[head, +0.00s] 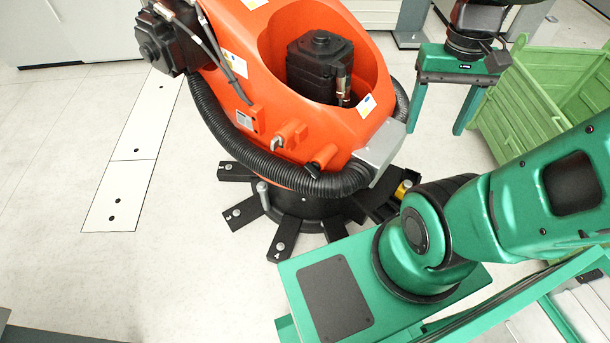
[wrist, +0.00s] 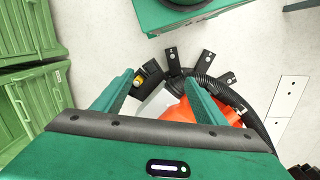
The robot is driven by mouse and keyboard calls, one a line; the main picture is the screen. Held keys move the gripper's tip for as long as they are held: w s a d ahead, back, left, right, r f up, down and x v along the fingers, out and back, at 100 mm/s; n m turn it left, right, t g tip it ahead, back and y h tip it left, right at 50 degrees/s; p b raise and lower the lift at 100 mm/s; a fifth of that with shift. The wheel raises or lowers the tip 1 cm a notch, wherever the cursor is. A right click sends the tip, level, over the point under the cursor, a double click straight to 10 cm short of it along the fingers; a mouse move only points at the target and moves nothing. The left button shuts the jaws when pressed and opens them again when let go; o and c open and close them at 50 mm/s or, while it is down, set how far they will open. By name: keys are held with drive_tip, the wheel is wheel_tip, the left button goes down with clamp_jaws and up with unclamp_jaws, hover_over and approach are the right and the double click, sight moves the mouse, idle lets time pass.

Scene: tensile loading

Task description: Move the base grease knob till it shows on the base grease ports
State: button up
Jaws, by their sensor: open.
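My gripper (head: 437,130) hangs at the upper right in the head view, fingers pointing down. Its two green fingers are wide apart with nothing between them. In the wrist view, my gripper (wrist: 158,78) spans the view of the orange robot's base. A yellow piece (head: 403,188) sits low on the right side of that base, partly behind my arm. It also shows in the wrist view (wrist: 138,79), beside the left finger and apart from it as far as I can tell. I cannot tell which part is the base grease knob or the ports.
The large orange robot (head: 345,120) stands on black bolted feet (head: 285,237), with a black corrugated hose (head: 262,155) around it. A grey box (head: 380,150) juts from its right side. A green crate (head: 520,105) stands behind my gripper.

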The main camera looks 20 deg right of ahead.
drive_tip(key=w+a+f+n+g+h, duration=0.3)
drive_tip(key=w+a+f+n, duration=0.15)
drive_tip(key=w+f, duration=0.4)
drive_tip(key=n+t+h, duration=0.4)
drive_tip(key=n+h, duration=0.6)
drive_tip(key=n, duration=0.1)
hover_over(310, 173)
drive_tip(key=s+a, duration=0.3)
drive_tip(key=s, duration=0.1)
wheel_tip(310, 173, down, 16)
drive_tip(key=s+a+f+n+t+h, duration=0.1)
drive_tip(key=a+f+n+t, duration=0.3)
drive_tip(key=f+n+t, duration=0.15)
drive_tip(key=s+a+f+n+t+h, duration=0.1)
drive_tip(key=s+a+f+n+t, duration=0.1)
drive_tip(key=a+f+n+t, duration=0.3)
drive_tip(key=shift+m+g, duration=0.45)
drive_tip(key=shift+m, duration=0.15)
drive_tip(key=x, duration=0.8)
drive_tip(key=f+x, duration=0.1)
drive_tip(key=x, duration=0.3)
drive_tip(key=shift+s+d+f, duration=0.1)
drive_tip(key=shift+d, duration=0.1)
drive_tip(key=c, duration=1.1)
drive_tip(key=shift+o, duration=0.2)
drive_tip(key=shift+m, duration=0.3)
